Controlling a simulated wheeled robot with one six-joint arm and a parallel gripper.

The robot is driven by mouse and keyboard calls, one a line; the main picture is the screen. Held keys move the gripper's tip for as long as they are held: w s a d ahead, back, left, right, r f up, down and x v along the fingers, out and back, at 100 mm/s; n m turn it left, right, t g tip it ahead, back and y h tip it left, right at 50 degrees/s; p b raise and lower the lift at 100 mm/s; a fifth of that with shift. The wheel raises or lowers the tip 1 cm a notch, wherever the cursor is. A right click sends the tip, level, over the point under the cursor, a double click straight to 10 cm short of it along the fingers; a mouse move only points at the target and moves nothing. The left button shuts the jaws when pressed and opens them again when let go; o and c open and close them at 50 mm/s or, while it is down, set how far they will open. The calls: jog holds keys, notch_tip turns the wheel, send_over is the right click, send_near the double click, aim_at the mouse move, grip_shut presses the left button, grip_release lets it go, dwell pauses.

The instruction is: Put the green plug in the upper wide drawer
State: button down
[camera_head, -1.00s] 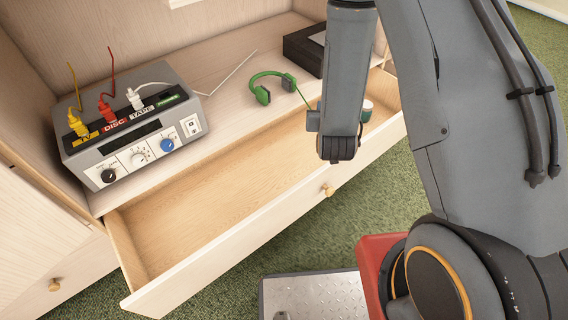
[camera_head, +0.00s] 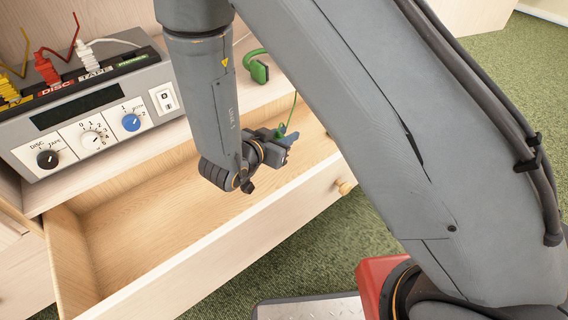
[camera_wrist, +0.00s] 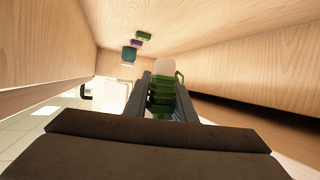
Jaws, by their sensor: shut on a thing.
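The green plug (camera_wrist: 162,97) is between my gripper's jaws in the wrist view. In the head view my gripper (camera_head: 287,139) is over the right part of the open wide drawer (camera_head: 150,225), shut on the plug. A small green part of the plug (camera_head: 282,131) shows at the jaws, with a thin green cord rising from it. Wooden walls fill both sides of the wrist view. I cannot tell whether the plug touches the drawer floor. My arm hides part of the drawer's right end.
A grey switch box (camera_head: 90,120) with yellow, red and white plugs stands on the shelf at left. The drawer's left part is empty. A small teal object (camera_wrist: 128,54) shows beyond the jaws.

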aim_at(283, 172)
jog(key=f+b, duration=0.1)
jog(key=f, duration=0.2)
jog(key=f+b, duration=0.2)
jog(key=f, duration=0.2)
jog(key=a+f+b, duration=0.1)
jog(key=f+b, duration=0.1)
jog(key=f, duration=0.2)
jog(key=shift+s+f, duration=0.15)
jog(key=shift+s, duration=0.25)
jog(key=shift+h, duration=0.3)
jog(key=c, duration=1.5)
grip_release()
